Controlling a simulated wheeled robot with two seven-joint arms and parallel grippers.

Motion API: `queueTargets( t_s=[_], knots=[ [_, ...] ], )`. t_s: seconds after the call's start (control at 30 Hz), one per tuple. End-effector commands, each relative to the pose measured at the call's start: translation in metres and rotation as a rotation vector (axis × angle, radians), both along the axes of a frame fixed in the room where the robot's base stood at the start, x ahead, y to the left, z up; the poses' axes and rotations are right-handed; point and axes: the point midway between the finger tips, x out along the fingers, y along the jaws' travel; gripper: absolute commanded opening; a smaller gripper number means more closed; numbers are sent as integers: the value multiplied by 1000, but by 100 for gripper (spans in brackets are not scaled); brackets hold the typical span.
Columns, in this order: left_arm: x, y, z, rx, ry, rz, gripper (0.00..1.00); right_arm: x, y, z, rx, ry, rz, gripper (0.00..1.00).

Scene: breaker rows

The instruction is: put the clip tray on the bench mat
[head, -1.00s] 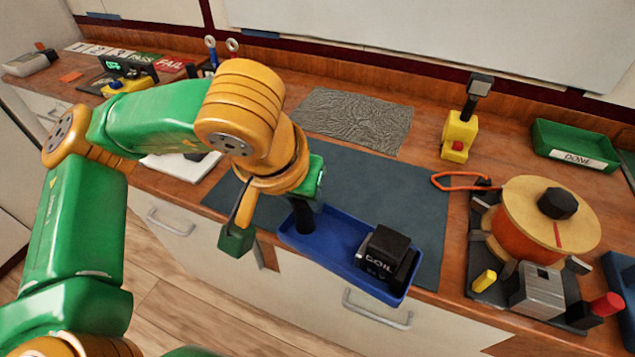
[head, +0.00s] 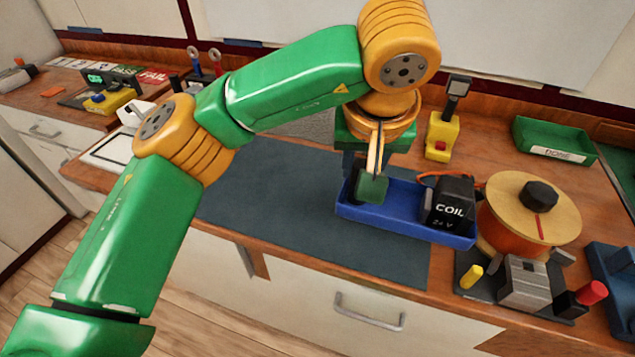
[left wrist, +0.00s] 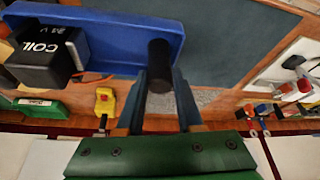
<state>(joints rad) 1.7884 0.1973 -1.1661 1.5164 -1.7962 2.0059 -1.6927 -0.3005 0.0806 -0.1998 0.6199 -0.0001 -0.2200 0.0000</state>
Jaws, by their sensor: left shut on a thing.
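The blue clip tray (head: 400,222) carries a black box marked COIL (head: 450,203) at its right end and has a black upright post at its left end. My left gripper (head: 366,186) is shut on that post, and the left wrist view shows the post (left wrist: 160,65) between the fingers. The tray appears raised above the dark bench mat (head: 290,205), with its right end past the mat's right edge. The tray's underside and any gap below it are hidden. My right gripper is not in view.
A wire spool (head: 528,208) on a fixture stands close right of the tray, with an orange cable loop behind. A yellow device (head: 441,138) and green DONE bin (head: 553,142) stand farther back. The mat's left and middle are clear.

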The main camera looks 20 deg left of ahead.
Motion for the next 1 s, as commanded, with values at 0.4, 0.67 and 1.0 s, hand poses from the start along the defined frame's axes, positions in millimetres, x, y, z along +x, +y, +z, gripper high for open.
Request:
queueTargets(
  t_s=[0.4, 0.67, 1.0],
  knots=[
    [52, 70, -55, -1, 4, 4, 0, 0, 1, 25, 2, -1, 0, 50],
    [67, 90, -89, 0, 4, 1, 0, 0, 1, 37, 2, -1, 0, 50],
    [67, 89, -117, -1, -3, -1, 0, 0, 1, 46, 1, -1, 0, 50]
  ],
)
